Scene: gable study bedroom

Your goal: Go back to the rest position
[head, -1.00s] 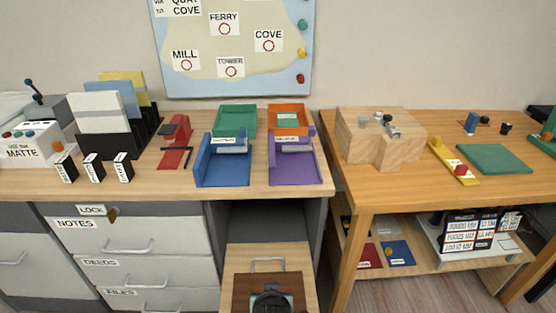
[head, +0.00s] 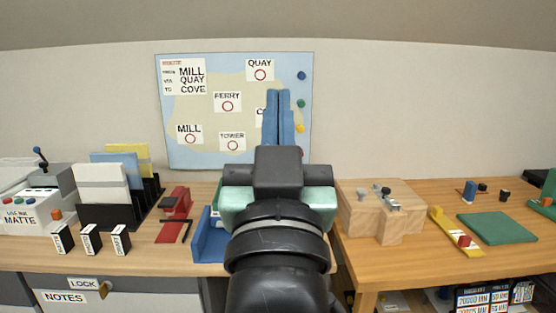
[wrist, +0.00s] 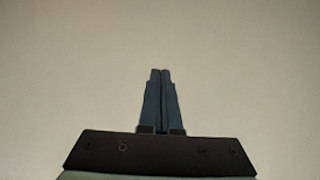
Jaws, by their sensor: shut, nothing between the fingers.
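My gripper (head: 278,95) is raised in the middle of the head view, its blue fingers pointing up in front of the wall map. The fingers are together with nothing between them. In the wrist view the fingers (wrist: 160,75) are also side by side, against a plain pale wall. My arm hides most of the coloured trays on the desk and the lower right part of the map.
The map board (head: 205,115) hangs behind the desk (head: 150,245). A blue tray (head: 209,240) shows left of my arm. A wooden block (head: 380,215), a yellow strip (head: 455,232) and a green mat (head: 497,228) lie on the right table. The space around my gripper is free.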

